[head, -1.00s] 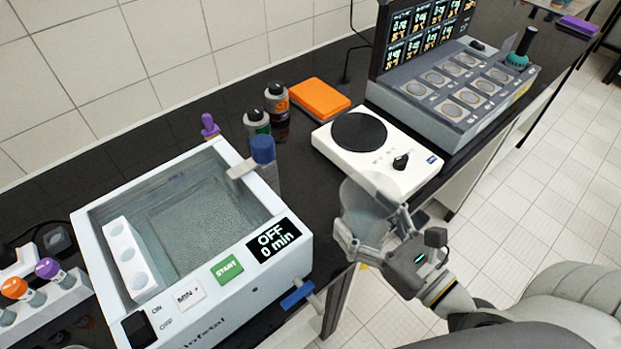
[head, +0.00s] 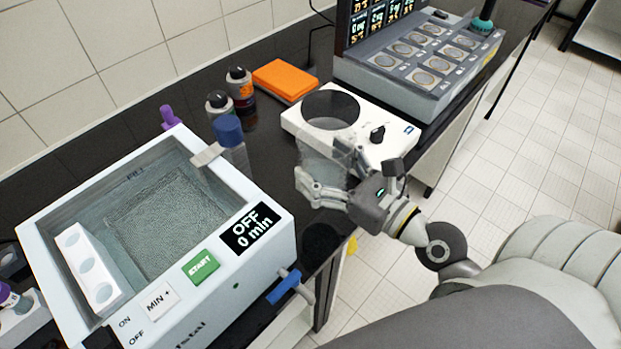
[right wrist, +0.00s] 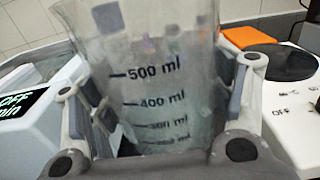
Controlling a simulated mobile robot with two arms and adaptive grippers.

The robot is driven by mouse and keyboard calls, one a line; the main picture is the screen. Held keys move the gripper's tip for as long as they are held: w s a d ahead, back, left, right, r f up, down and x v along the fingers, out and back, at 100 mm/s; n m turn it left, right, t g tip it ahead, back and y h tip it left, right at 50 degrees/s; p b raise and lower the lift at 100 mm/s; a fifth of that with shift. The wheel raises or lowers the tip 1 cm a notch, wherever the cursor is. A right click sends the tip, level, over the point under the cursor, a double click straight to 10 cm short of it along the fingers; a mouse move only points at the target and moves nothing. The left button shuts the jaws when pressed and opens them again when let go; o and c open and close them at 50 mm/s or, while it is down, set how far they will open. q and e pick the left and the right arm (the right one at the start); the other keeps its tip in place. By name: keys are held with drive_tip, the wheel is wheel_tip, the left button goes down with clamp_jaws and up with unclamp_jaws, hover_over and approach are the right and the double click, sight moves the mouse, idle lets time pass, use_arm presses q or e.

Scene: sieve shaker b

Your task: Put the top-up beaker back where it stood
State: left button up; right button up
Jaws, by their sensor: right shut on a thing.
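The top-up beaker (right wrist: 155,85) is clear with black volume marks up to 500 ml, and it fills the middle of the right wrist view. In the head view the clear beaker (head: 322,150) is hard to make out against the hotplate behind it. My right gripper (head: 325,183) is shut around the beaker, with a finger on each side in the right wrist view (right wrist: 160,115). The beaker is near the bench's front edge, between the water bath and the hotplate. I cannot tell whether its base touches the bench. My left gripper is not in view.
The water bath (head: 270,235) reading OFF stands at left, with a blue-handled tap (head: 283,287) at its front. The white hotplate (head: 385,150) is behind the gripper. Two bottles (head: 220,105) and an orange case (head: 284,79) stand farther back. Dark bench shows between bath and hotplate.

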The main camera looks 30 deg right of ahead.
drive_tip(key=w, duration=0.1)
drive_tip(key=w+f, duration=0.2)
drive_tip(key=shift+w+d, duration=0.2)
drive_tip(key=shift+d, duration=0.1)
drive_tip(key=w+f, duration=0.2)
drive_tip(key=f, duration=0.1)
drive_tip(key=w+f+b, duration=0.1)
drive_tip(key=w+f, duration=0.1)
drive_tip(key=shift+d, duration=0.35)
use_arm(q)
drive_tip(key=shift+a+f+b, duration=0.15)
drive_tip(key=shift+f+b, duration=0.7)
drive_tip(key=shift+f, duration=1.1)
use_arm(e)
drive_tip(key=shift+w+f, duration=0.15)
drive_tip(key=shift+f, duration=1.45)
drive_tip(key=shift+f, duration=0.15)
drive_tip(key=o, duration=1.5)
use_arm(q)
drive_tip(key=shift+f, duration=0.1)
